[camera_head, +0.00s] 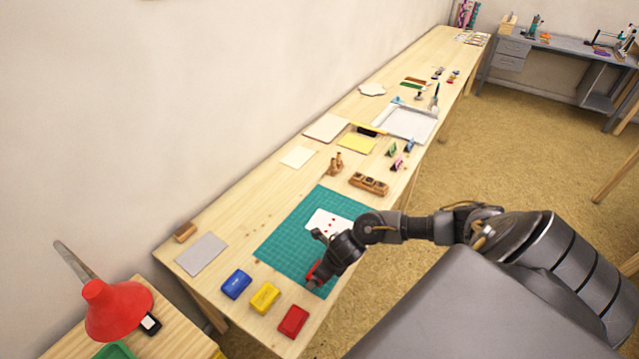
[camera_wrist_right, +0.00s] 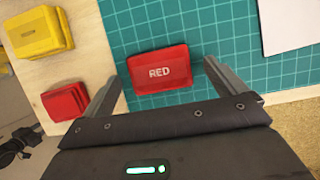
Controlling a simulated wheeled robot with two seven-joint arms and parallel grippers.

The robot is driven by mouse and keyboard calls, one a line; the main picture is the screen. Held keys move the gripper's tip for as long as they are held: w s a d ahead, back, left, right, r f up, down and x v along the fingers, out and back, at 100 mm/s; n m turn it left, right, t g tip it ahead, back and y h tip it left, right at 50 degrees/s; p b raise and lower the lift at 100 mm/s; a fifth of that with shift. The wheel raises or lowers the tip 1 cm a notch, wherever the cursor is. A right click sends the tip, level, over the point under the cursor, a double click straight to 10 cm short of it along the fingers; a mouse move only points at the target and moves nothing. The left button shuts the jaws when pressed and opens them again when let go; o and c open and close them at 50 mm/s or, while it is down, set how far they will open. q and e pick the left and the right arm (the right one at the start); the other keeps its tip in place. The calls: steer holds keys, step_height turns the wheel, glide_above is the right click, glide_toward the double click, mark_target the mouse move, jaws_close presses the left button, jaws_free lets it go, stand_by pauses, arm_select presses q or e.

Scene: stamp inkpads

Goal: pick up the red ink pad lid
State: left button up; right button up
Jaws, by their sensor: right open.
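The red ink pad lid (camera_wrist_right: 158,60), marked "RED", lies flat on the green cutting mat in the right wrist view. In the head view only a little red of the lid (camera_head: 311,274) shows beside my right gripper (camera_head: 314,262); the rest is hidden. My right gripper (camera_wrist_right: 164,78) is open, with one finger on each side of the lid's near part; it does not grip it. A separate red ink pad (camera_head: 292,321) sits on the bare wood near the table's front corner. It also shows in the right wrist view (camera_wrist_right: 64,103). My left gripper is not in view.
Yellow (camera_head: 264,298) and blue (camera_head: 236,284) ink pads stand in a row with the red pad. A white card (camera_head: 322,220) with red marks lies on the green mat (camera_head: 283,243). A wooden holder (camera_head: 369,183) stands beyond the mat. A red lamp (camera_head: 117,307) is at lower left.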

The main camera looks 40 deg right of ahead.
steer(key=shift+f, duration=0.15)
steer(key=c, duration=1.1)
steer(key=shift+w, duration=0.1)
